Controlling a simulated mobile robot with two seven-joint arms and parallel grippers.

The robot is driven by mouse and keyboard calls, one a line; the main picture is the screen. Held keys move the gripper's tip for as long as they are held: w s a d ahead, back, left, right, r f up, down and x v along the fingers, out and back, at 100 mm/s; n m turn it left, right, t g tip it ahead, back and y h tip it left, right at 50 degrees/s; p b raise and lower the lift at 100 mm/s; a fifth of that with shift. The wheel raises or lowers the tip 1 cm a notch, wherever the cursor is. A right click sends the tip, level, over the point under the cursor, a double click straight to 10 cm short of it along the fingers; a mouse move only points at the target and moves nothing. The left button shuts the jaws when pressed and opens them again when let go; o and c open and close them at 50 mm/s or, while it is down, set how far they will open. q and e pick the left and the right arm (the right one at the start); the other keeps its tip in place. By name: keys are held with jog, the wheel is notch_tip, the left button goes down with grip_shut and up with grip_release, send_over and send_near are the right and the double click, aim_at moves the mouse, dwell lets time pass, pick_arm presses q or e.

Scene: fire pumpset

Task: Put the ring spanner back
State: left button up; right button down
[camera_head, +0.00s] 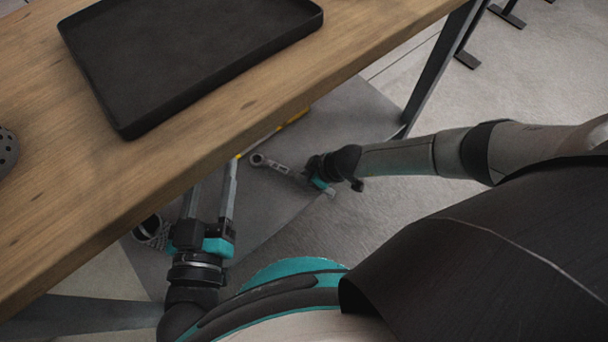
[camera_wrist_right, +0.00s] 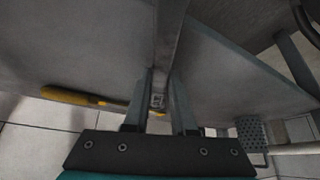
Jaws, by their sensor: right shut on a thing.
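The ring spanner (camera_head: 275,165) is a grey metal bar with a round ring end pointing left in the head view. My right gripper (camera_head: 317,174) is shut on its other end, below the wooden table's edge. In the right wrist view the spanner (camera_wrist_right: 168,45) runs up and away from between the two fingers (camera_wrist_right: 160,92). My left gripper (camera_head: 209,200) has its fingers apart, with nothing visible between them. Its finger ends reach toward the table edge, which partly hides them. I cannot tell whether the spanner touches the grey surface behind it.
A black tray (camera_head: 190,50) lies on the wooden table (camera_head: 270,95), which overhangs the area under it. A yellow-handled tool (camera_wrist_right: 72,97) lies beyond the right gripper. A dark mesh-like object (camera_head: 152,230) is left of my left gripper. A table leg (camera_head: 437,70) stands beyond my right arm.

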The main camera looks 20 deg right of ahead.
jog(key=c, duration=1.2)
grip_release()
jog(key=shift+f, duration=0.15)
jog(key=o, duration=0.5)
jog(key=shift+c, duration=0.2)
